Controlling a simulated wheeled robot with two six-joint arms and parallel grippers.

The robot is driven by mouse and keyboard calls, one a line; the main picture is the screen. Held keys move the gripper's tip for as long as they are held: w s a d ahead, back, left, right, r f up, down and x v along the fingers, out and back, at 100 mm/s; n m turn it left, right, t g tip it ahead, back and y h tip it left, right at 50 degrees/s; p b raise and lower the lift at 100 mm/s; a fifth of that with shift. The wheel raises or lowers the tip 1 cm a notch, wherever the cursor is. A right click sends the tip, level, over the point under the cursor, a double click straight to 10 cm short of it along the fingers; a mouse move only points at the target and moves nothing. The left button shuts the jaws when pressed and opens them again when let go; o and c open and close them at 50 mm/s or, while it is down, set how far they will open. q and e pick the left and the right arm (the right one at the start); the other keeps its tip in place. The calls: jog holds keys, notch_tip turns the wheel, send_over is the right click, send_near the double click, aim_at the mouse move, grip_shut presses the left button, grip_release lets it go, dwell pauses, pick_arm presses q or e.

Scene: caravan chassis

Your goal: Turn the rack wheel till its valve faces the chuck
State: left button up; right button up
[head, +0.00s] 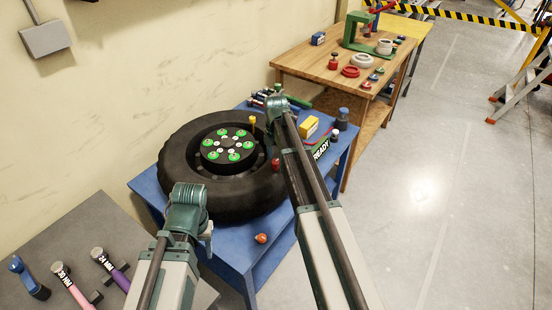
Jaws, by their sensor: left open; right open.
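The rack wheel is a black tyre (178,157) lying flat on a blue table (238,244). Its dark hub (229,149) carries a ring of green-capped studs. My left gripper (190,196) is open at the tyre's near left edge, overlapping it in the picture; I cannot tell whether they touch. My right gripper (274,103) is open beyond the tyre's far right side, and its arm crosses the tyre's right edge. A small yellow-topped piece (253,121) stands at the tyre's far edge. I cannot make out the valve or the chuck for certain.
A grey bench (78,236) with labelled tools is at lower left. A wooden workbench (325,63) stands behind.

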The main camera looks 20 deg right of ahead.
notch_tip(320, 180, up, 13)
jog(key=p, duration=1.2)
jog(key=shift+f, duration=0.15)
jog(key=s+a+f+m+b, duration=0.3)
jog(key=s+a+m, duration=0.3)
jog(key=s, duration=0.3)
jog(key=s+a+f+m+b, duration=0.3)
jog(key=s+a+m, duration=0.3)
jog(key=s, duration=0.3)
jog(key=s+a+f+m+h+b, duration=0.1)
jog(key=s+a+f+m+b, duration=0.2)
jog(key=s+a+m, duration=0.3)
jog(key=shift+s+a+f+b, duration=0.3)
jog(key=shift+s+a, duration=0.3)
jog(key=shift+s, duration=1.35)
